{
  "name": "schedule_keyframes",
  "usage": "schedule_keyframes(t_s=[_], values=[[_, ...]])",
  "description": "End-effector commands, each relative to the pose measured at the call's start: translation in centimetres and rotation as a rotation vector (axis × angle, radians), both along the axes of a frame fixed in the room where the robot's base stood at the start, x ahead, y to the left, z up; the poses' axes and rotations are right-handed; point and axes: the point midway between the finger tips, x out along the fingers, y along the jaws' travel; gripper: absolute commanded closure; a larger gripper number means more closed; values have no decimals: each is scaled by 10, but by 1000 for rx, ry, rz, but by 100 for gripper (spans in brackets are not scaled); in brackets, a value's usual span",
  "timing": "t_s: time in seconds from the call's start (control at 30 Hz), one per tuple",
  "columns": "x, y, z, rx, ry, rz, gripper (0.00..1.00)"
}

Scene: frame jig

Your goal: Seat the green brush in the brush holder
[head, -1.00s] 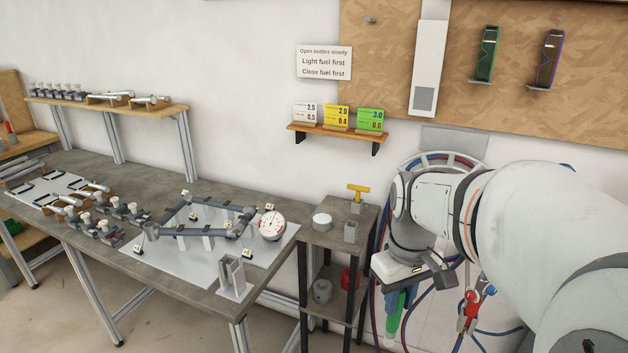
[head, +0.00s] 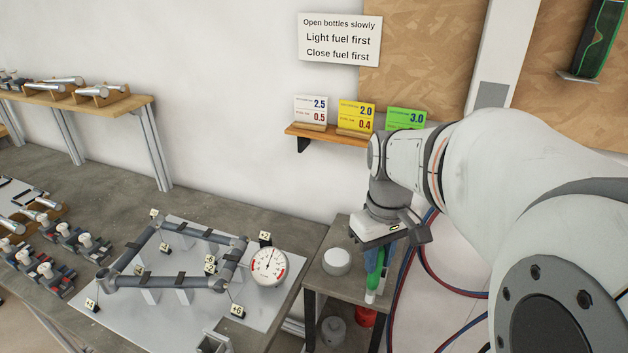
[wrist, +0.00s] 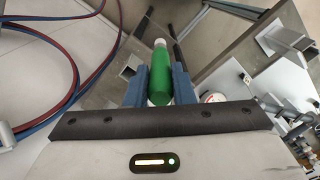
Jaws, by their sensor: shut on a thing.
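My gripper (head: 377,252) is shut on the green brush (head: 374,274), which hangs down with its white end lowest, over or near the right part of the small side table. In the wrist view the green brush (wrist: 162,80) is between the two blue fingers, with its white end pointing away. A small grey square-mouthed holder (wrist: 127,72), apparently the brush holder, shows just left of the fingers, apart from the brush. It is hidden behind the gripper and brush in the head view.
A white round tin (head: 336,262) stands on the side table (head: 325,290) left of the brush. The bench at left carries a pipe frame (head: 180,282) and a dial gauge (head: 269,266). Red and blue hoses (head: 440,268) hang at right. A card shelf (head: 330,135) is behind.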

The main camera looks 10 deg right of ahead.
Motion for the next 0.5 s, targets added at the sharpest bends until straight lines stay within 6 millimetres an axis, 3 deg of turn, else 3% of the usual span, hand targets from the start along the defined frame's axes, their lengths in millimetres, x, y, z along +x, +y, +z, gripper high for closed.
schedule_keyframes(t_s=[0.5], values=[[33, -19, -7, 1, 1, 8, 100]])
